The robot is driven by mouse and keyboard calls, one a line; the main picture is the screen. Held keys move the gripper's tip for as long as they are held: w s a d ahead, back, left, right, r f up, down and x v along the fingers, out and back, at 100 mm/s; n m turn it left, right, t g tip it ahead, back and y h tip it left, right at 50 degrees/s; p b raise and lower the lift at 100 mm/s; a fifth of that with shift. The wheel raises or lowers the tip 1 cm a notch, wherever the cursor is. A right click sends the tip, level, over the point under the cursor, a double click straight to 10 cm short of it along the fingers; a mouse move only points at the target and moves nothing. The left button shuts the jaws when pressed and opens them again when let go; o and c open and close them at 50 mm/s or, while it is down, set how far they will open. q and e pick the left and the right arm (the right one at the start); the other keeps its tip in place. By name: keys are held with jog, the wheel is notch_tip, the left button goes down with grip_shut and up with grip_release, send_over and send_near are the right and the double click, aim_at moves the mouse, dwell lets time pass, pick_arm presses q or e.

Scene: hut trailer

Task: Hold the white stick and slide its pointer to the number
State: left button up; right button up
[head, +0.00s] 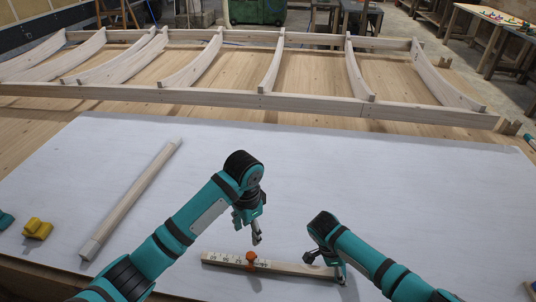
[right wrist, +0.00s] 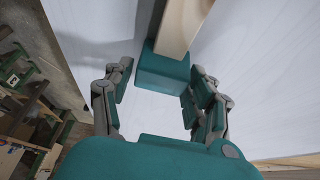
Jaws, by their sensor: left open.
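A pale stick (head: 220,259) with a number scale lies on the white board near its front edge. An orange pointer (head: 251,260) sits on it, left of its middle. My left gripper (head: 257,240) is open and empty just above and behind the pointer, apart from it. My right gripper (head: 325,265) is at the stick's right end. In the right wrist view, the open fingers of that gripper (right wrist: 158,95) stand on either side of the stick's teal end block (right wrist: 163,72), with a gap at the left finger. The number by the pointer is too small to read surely.
A long wooden bar (head: 135,195) lies slanted on the white board (head: 400,170) at the left. A yellow piece (head: 37,229) and a teal piece (head: 5,220) lie left of it. A wooden rib frame (head: 270,103) spans the back. The board's middle and right are clear.

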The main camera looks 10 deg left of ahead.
jog(key=shift+o, duration=1.3)
